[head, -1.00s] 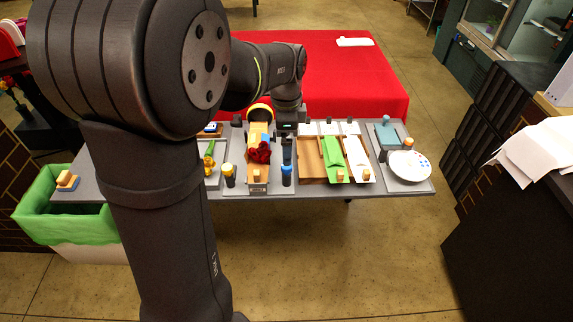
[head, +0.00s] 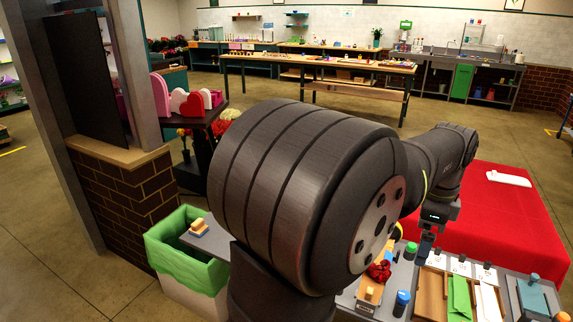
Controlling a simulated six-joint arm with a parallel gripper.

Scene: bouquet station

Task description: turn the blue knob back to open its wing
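The blue knob (head: 402,299) is a dark upright cylinder with a blue cap. It stands at the front of the bouquet station, right of a red rose bunch (head: 380,271). My gripper (head: 424,249) points down behind the knob and to its right, apart from it in the picture. It is small and dark here, so I cannot tell whether its fingers are open or shut. An orange and blue piece (head: 388,252) lies behind the roses, partly hidden by my arm. I cannot tell which part is the knob's wing.
A green-capped cylinder (head: 410,250) stands close left of my gripper. Wooden, green and white panels (head: 458,298) lie to the right, beside a teal block (head: 532,293). A green-lined bin (head: 188,262) stands left of the table. My arm hides much of the table.

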